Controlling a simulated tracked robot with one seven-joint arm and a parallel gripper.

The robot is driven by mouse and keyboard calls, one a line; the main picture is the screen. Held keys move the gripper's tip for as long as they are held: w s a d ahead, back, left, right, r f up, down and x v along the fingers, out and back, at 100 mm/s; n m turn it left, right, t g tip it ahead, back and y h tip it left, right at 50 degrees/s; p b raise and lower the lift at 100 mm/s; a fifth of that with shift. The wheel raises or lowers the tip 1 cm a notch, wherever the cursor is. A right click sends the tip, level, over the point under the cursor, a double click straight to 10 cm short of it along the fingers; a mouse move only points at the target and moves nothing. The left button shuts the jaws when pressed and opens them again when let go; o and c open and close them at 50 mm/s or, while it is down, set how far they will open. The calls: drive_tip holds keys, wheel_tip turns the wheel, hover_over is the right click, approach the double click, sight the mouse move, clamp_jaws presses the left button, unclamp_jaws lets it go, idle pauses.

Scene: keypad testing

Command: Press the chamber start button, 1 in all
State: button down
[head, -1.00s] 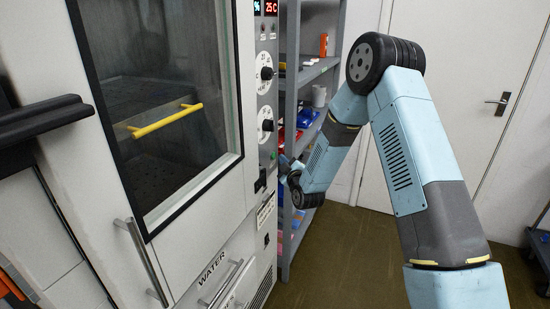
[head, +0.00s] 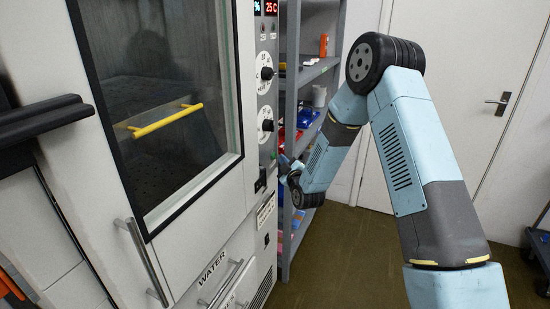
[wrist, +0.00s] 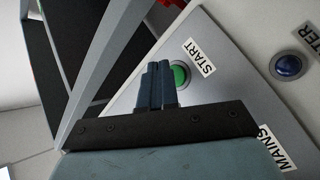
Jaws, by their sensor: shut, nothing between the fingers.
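The chamber start button is a round green button (wrist: 180,75) in a grey ring, beside a white START label (wrist: 199,57) in the wrist view. My gripper (wrist: 158,68) is shut and empty, and its blue fingertips overlap the left side of the green button in the picture. I cannot tell whether they touch it. In the head view the chamber (head: 205,225) stands at the left with its narrow control panel (head: 267,100) on the right edge. My arm reaches to the lower part of that panel; the fingertips and button are not clear there.
In the wrist view a blue button (wrist: 289,66) and a MAINS label (wrist: 276,147) are to the right of the green button. In the head view a grey shelf rack (head: 318,70) stands close behind my wrist. Two dials (head: 266,74) sit higher on the panel.

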drive_tip(key=shift+w+a, duration=0.25)
drive_tip(key=shift+a, duration=0.5)
idle(0.7)
drive_tip(key=shift+d, duration=0.1)
drive_tip(key=shift+s+d, duration=0.25)
drive_tip(key=shift+d, duration=0.4)
drive_tip(key=d, duration=0.1)
drive_tip(key=s+d, duration=0.1)
drive_tip(key=d, duration=0.2)
drive_tip(key=shift+s+d, duration=0.35)
idle(0.5)
drive_tip(key=shift+r, duration=0.1)
